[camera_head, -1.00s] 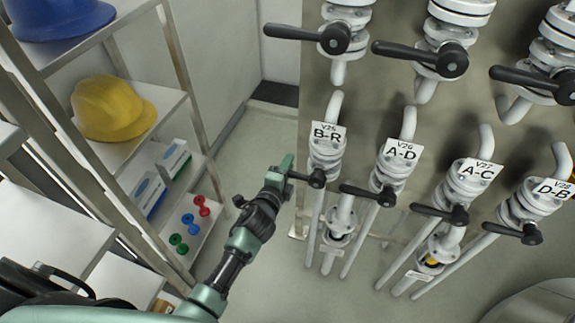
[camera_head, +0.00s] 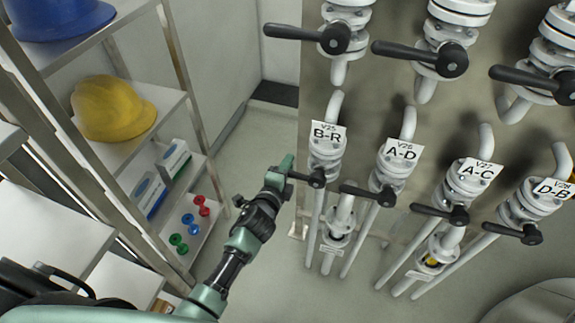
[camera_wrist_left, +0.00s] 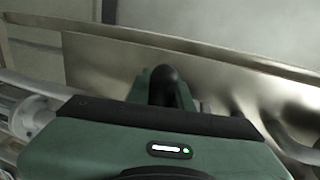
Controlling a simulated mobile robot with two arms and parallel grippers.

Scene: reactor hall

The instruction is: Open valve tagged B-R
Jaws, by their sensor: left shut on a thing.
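The valve tagged B-R (camera_head: 326,150) is a white flanged valve at the left end of the lower row. Its black lever handle (camera_head: 316,179) points left, across the pipe. My left gripper (camera_head: 289,172) is at the free end of that handle and is shut on it. In the left wrist view the black rounded handle end (camera_wrist_left: 166,85) shows between the green fingers (camera_wrist_left: 164,92). The exact depth of the grip is partly hidden by the gripper body. My right gripper is not in view.
Right of it stand the valves tagged A-D (camera_head: 395,165), A-C (camera_head: 467,185) and D-B (camera_head: 540,200), with similar black levers. Another row of levers (camera_head: 335,38) runs above. A shelf (camera_head: 150,110) with helmets and boxes stands left.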

